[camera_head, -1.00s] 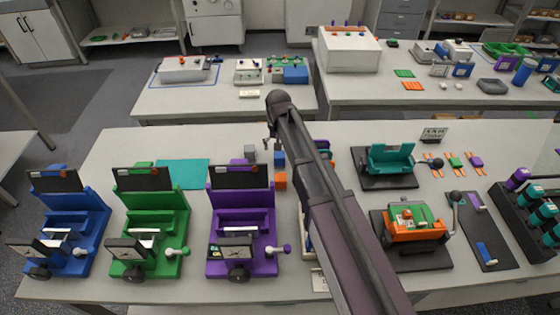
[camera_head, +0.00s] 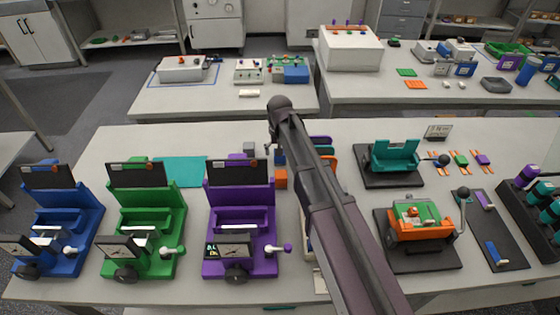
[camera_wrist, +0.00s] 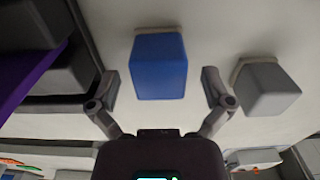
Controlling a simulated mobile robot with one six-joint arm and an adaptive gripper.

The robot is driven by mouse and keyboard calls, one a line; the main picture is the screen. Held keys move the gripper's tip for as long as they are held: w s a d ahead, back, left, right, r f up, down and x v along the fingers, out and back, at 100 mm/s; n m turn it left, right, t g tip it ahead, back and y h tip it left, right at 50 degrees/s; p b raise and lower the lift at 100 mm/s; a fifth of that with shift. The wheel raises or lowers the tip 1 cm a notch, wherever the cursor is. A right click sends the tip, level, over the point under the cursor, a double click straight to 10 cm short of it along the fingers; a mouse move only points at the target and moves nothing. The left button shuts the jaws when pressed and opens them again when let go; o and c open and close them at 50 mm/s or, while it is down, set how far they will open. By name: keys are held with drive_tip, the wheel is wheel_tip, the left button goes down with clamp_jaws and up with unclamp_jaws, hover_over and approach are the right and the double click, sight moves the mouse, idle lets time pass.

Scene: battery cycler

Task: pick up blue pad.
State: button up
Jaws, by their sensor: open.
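The blue pad (camera_wrist: 160,68) is a small block on a light base, in the middle of the wrist view. My gripper (camera_wrist: 160,84) is open, with one finger to the left and one to the right of the pad and a gap on both sides. Nothing is held. In the head view the blue pad (camera_head: 280,159) shows only in part, behind my arm, above the orange block. My gripper (camera_head: 268,149) is small there and mostly hidden by my arm.
A grey block (camera_wrist: 265,87) stands close to the right finger in the wrist view. An orange block (camera_head: 281,179) and a purple block (camera_head: 237,157) are nearby. A purple machine (camera_head: 235,215) stands in front. A teal mat (camera_head: 180,171) lies on clear table to the left.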

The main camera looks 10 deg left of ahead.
drive_tip(key=shift+f, duration=0.4)
idle(0.3)
drive_tip(key=c, duration=1.3)
